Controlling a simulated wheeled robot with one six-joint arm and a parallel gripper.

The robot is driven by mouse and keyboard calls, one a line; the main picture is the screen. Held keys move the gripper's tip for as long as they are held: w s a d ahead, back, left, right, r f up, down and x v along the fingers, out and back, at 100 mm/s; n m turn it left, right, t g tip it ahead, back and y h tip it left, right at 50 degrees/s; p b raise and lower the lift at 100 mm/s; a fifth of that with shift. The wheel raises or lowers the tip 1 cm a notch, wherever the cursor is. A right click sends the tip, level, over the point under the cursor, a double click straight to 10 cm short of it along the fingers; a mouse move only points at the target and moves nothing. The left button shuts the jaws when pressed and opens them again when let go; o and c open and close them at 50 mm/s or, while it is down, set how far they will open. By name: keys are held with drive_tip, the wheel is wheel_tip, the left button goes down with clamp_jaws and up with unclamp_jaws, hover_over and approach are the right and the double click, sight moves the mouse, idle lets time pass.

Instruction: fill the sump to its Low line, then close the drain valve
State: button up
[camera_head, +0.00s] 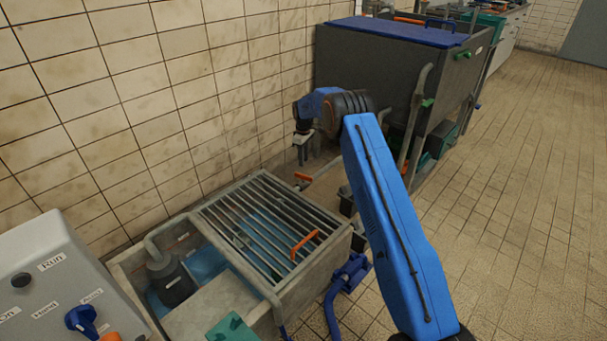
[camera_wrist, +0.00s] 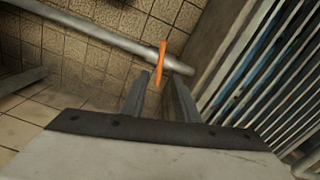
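The sump (camera_head: 130,262) is a grey tank at the lower middle of the head view. Blue water (camera_head: 205,262) shows inside it, and a dark pump (camera_head: 168,280) stands in its left part. I cannot make out a Low line. A grey pipe with an orange valve handle (camera_head: 303,177) lies behind the sump, and the handle also shows in the wrist view (camera_wrist: 162,62). My gripper (camera_head: 302,154) is open and points down above this handle. In the wrist view the fingers (camera_wrist: 160,92) are apart, with the handle beyond the gap between them. I cannot tell whether they touch it.
A grey control panel (camera_head: 55,285) with a blue knob stands at the lower left. A large grey tank (camera_head: 380,70) with a blue lid stands behind. Tiled floor (camera_head: 510,200) is free at right.

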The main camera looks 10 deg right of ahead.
sight(304, 179)
wheel_tip(304, 179, down, 9)
drive_tip(key=shift+r, duration=0.1)
idle(0.3)
clamp_jaws()
